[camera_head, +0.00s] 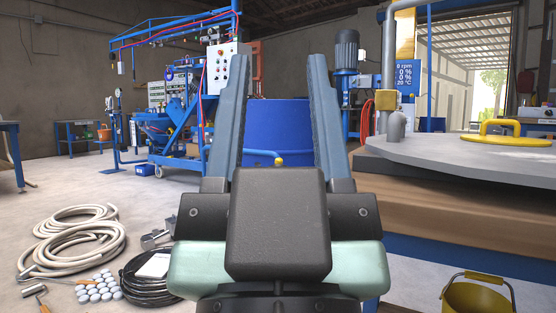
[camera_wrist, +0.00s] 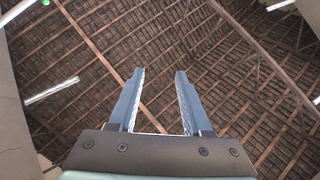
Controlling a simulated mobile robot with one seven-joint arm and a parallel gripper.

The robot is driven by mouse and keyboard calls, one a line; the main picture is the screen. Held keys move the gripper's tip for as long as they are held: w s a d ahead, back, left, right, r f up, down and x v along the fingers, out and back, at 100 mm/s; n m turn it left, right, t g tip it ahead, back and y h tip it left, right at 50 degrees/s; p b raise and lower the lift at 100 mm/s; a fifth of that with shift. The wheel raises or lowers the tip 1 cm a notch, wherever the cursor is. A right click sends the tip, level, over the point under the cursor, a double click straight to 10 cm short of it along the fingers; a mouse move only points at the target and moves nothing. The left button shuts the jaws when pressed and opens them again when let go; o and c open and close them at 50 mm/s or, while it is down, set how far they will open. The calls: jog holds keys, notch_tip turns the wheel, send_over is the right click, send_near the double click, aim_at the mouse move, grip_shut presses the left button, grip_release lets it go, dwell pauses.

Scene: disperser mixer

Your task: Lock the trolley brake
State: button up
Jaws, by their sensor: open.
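My gripper (camera_head: 281,62) is raised in the middle of the head view, its two long grey-blue fingers apart with nothing between them. A large blue vessel (camera_head: 278,120) stands beyond it and shows between the fingers. A small blue lever with a yellow knob (camera_head: 278,161) is low on the vessel's front, seen just above my gripper's dark body; I cannot tell whether this is the trolley brake. The vessel's lower part and any trolley under it are hidden by my gripper. In the wrist view my gripper (camera_wrist: 159,73) points up at the roof, open and empty.
Coiled pale hoses (camera_head: 75,240), a black cable coil (camera_head: 150,278) and several small discs (camera_head: 97,287) lie on the floor at left. Blue machinery (camera_head: 175,130) stands back left.

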jog(key=shift+r+p, duration=0.4)
jog(key=c, duration=0.5)
notch_tip(320, 180, up, 63)
jog(key=p, duration=6.3)
grip_shut()
jog(key=shift+f, duration=0.15)
